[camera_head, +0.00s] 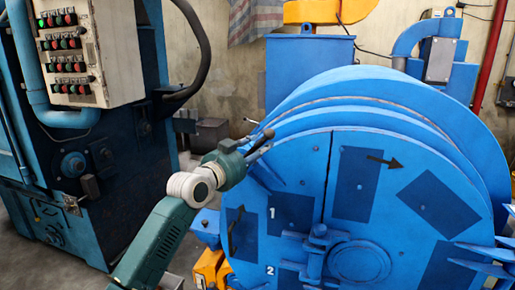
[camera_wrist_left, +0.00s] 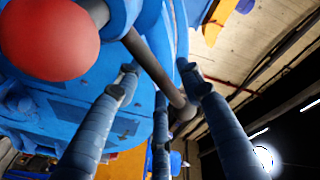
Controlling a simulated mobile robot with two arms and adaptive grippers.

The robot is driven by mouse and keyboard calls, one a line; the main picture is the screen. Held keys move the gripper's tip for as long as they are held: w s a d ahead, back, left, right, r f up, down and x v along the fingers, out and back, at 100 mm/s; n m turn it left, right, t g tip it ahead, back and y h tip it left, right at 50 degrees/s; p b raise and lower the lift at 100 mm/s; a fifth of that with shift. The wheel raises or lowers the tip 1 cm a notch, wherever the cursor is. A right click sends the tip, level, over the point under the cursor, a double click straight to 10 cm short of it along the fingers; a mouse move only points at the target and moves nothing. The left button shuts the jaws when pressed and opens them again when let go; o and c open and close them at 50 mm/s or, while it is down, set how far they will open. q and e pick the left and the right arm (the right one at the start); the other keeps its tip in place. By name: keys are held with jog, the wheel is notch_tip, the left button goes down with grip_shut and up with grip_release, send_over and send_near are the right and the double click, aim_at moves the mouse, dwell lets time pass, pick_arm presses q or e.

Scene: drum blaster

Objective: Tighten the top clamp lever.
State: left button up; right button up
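The large blue drum machine (camera_head: 350,200) fills the right half of the head view. My left gripper (camera_head: 262,143) is at the upper left edge of its round front door. In the left wrist view its fingers (camera_wrist_left: 160,78) are spread open. A dark metal rod (camera_wrist_left: 152,64), seemingly part of the clamp lever, slants between or in front of them; contact cannot be told. A red ball knob (camera_wrist_left: 50,38) is close to the camera at upper left. In the head view the lever is small and largely hidden by the gripper. My right gripper is not in view.
A blue cabinet with a push-button panel (camera_head: 75,45) stands at the left. A black hose (camera_head: 200,50) hangs beside it. Handles (camera_head: 488,262) project at the drum's right edge. Some open floor lies between cabinet and drum.

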pick_arm(q)
jog(key=shift+c, duration=0.5)
grip_shut()
